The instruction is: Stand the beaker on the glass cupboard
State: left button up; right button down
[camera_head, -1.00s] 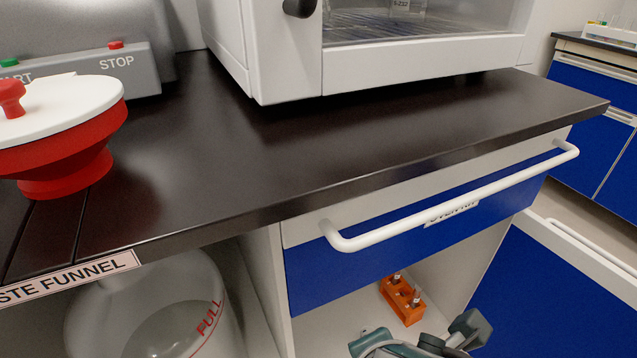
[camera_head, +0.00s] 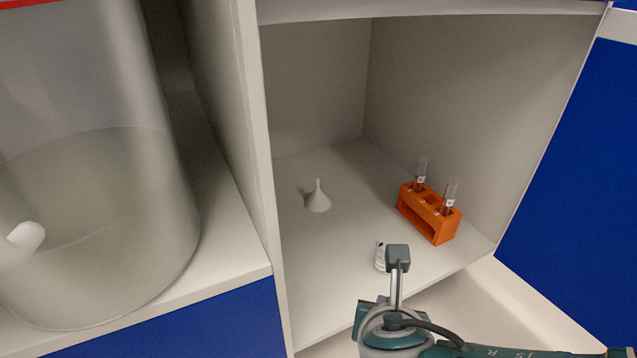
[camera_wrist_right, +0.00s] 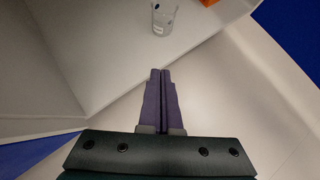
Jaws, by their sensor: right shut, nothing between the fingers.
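The beaker (camera_wrist_right: 164,20) is small, clear and upright, with a label, and stands on the cupboard floor beyond my right gripper. In the head view only part of the beaker (camera_head: 379,257) shows beside my wrist parts. My right gripper (camera_wrist_right: 161,73) is shut and empty, its purple fingers pointing toward the beaker with a gap between. In the head view the right gripper (camera_head: 383,299) is largely hidden behind my wrist. My left gripper is not in view. No glass cupboard shows now.
An orange rack (camera_head: 428,211) with two tubes stands right of the beaker, and a white funnel (camera_head: 318,197) stands to the left. A large translucent tank (camera_head: 90,180) fills the left bay. An open blue door (camera_head: 575,170) is at right.

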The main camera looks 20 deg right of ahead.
aim_at(384, 271)
jog(key=b+x, duration=1)
jog(key=shift+f, duration=0.55)
jog(key=w+d+b, duration=0.2)
jog(key=shift+w+r, duration=0.25)
jog(key=shift+w, duration=0.1)
jog(key=shift+w+d+r, duration=0.2)
jog(key=shift+w, duration=0.15)
jog(key=shift+s, duration=0.1)
